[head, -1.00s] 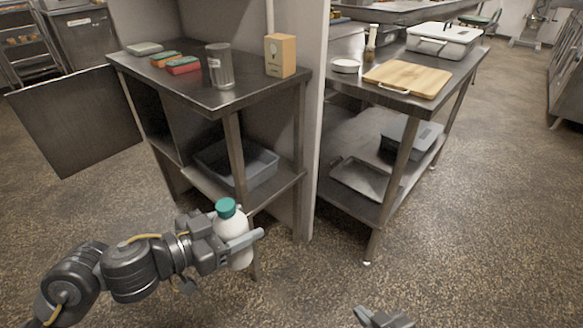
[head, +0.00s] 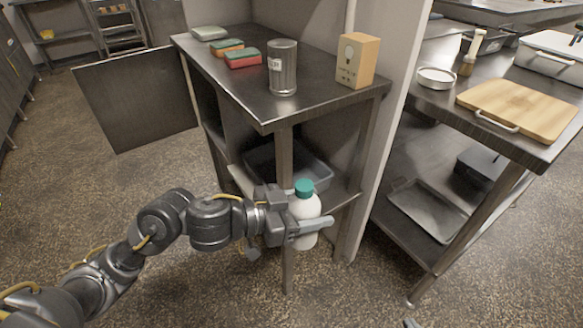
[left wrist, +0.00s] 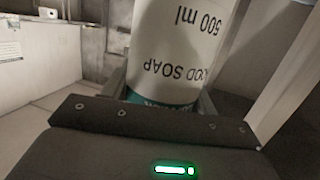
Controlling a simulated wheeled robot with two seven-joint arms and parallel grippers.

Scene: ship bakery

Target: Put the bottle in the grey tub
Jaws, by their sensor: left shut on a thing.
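The bottle (head: 304,208) is white with a green cap and stands upright in my left gripper (head: 306,226), which is shut on it. In the left wrist view the bottle (left wrist: 180,45) fills the upper middle, with "500 ml" and soap lettering upside down. The grey tub (head: 318,172) sits on the lower shelf of the left steel table, just behind the bottle. The bottle, my gripper and a table leg hide part of the tub. Only a small tip of my right gripper (head: 411,323) shows at the bottom edge.
The steel table top (head: 240,85) above the tub holds sponges, a metal canister (head: 283,68) and a cardboard box (head: 357,61). A front table leg (head: 285,155) stands close to my left gripper. A second table at right holds a cutting board (head: 520,108).

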